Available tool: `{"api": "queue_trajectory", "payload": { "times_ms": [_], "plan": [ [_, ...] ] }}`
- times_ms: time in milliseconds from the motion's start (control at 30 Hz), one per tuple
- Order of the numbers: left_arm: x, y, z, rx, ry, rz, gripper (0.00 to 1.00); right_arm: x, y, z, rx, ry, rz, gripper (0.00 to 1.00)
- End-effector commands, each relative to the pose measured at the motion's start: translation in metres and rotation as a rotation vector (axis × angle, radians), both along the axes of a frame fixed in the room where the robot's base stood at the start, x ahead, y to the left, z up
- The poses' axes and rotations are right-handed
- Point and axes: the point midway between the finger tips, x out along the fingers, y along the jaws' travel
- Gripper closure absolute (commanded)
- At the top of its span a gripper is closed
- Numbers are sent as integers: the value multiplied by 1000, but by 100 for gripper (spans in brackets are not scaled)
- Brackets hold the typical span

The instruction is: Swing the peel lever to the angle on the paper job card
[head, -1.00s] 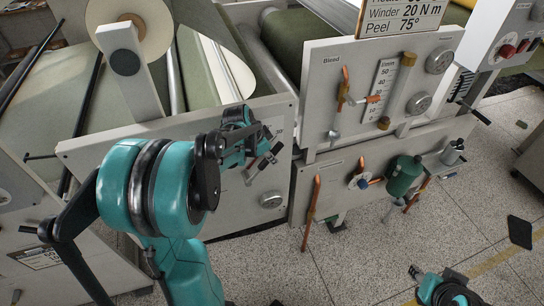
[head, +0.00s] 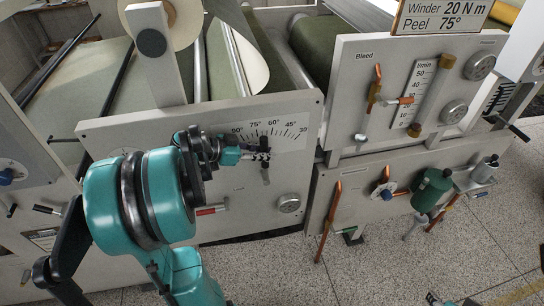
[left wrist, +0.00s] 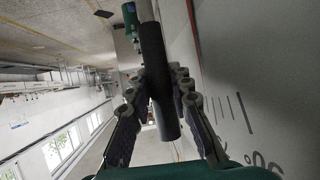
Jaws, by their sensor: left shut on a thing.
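The job card (head: 440,16) at the top right of the head view reads "Winder 20 N m" and "Peel 75°". The angle scale (head: 270,131) on the grey front panel runs from 90° at left to 30° at right. My left gripper (head: 258,155) is just below the scale, shut on the peel lever. In the left wrist view, the lever's black cylindrical grip (left wrist: 158,80) lies between the two fingers (left wrist: 160,103).
The panel to the right carries a copper-coloured lever (head: 375,88), a flow gauge (head: 414,93) and a green canister (head: 431,189). Bare floor (head: 400,270) lies in front.

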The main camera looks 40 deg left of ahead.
Motion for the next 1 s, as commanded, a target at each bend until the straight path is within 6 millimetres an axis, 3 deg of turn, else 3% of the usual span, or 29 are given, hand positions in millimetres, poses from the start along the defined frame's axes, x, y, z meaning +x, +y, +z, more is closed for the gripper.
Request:
{"api": "queue_trajectory", "payload": {
  "times_ms": [633,667,700,1000],
  "plan": [
    [-7,6,-2,-31,-35,2,100,0,0,-8,0,0,0,60],
    [-7,6,-2,-31,-35,2,72,0,0,-8,0,0,0,60],
    [-7,6,-2,-32,-35,1,62,0,0,-8,0,0,0,60],
    [-6,5,-1,-33,-36,0,58,0,0,-8,0,0,0,60]
  ]
}}
